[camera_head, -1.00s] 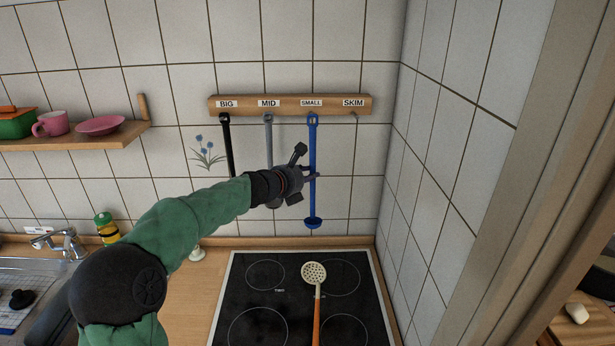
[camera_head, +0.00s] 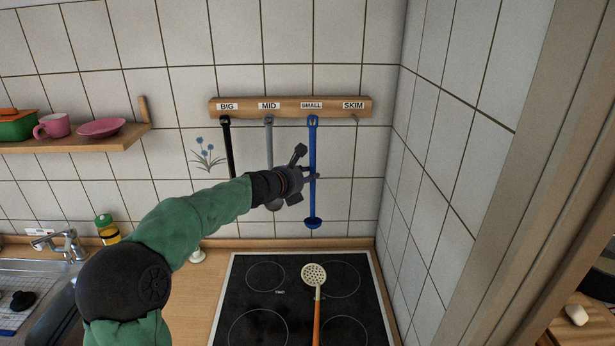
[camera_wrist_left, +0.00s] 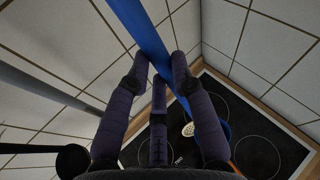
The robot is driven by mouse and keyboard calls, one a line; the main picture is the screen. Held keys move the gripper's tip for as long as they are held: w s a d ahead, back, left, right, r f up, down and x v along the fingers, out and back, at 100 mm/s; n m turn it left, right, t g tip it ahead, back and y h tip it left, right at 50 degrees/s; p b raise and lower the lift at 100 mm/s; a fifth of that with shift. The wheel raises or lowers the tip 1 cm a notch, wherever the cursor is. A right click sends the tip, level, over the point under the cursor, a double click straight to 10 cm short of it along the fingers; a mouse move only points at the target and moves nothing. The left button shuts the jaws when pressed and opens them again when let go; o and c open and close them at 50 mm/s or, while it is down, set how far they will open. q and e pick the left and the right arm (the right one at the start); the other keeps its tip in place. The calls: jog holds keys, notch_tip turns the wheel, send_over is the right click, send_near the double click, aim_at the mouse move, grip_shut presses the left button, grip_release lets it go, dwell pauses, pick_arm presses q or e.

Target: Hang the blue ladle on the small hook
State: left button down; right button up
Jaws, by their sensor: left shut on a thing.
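The blue ladle (camera_head: 312,150) is upright against the tiled wall, bowl down, its top end at the hook under the SMALL label (camera_head: 311,105) on the wooden rail (camera_head: 240,105). I cannot tell whether its loop is around the hook. My left gripper (camera_head: 309,174) is shut on the middle of its handle, from the left. In the left wrist view the blue handle (camera_wrist_left: 146,38) runs between the fingers (camera_wrist_left: 160,75). My right gripper is out of view.
A black ladle (camera_head: 227,140) and a grey ladle (camera_head: 268,135) hang at BIG and MID. The SKIM hook (camera_head: 355,119) is bare. A skimmer (camera_head: 314,275) with an orange handle lies on the cooktop (camera_head: 262,300). A side wall (camera_head: 435,160) stands close on the right.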

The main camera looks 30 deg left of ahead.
pick_arm(q)
jog(key=shift+w+a+p, duration=0.4)
jog(key=shift+w+a, duration=0.05)
jog(key=shift+w, duration=0.25)
jog(key=shift+w+a+p, duration=0.4)
jog(key=shift+w, duration=0.3)
jog(key=shift+w+a+r, duration=0.1)
jog(key=shift+w+a, duration=0.1)
jog(key=shift+w, duration=0.05)
jog(key=shift+a+r+p, duration=0.15)
jog(key=shift+r+p, duration=0.15)
jog(key=shift+r, duration=0.1)
dwell(0.8)
jog(key=shift+w+a, duration=0.15)
jog(key=shift+a, duration=0.05)
jog(key=shift+w+a+f, duration=0.15)
jog(key=shift+w, duration=0.05)
jog(key=shift+w+a+f, duration=0.15)
jog(key=shift+a+f, duration=0.1)
jog(key=shift+f, duration=0.05)
dwell(0.7)
jog(key=shift+d+f, duration=0.15)
jog(key=shift+f, duration=0.2)
jog(key=shift+w+d+f, duration=0.1)
jog(key=shift+w+f, duration=0.05)
jog(key=shift+f, duration=0.15)
dwell(0.6)
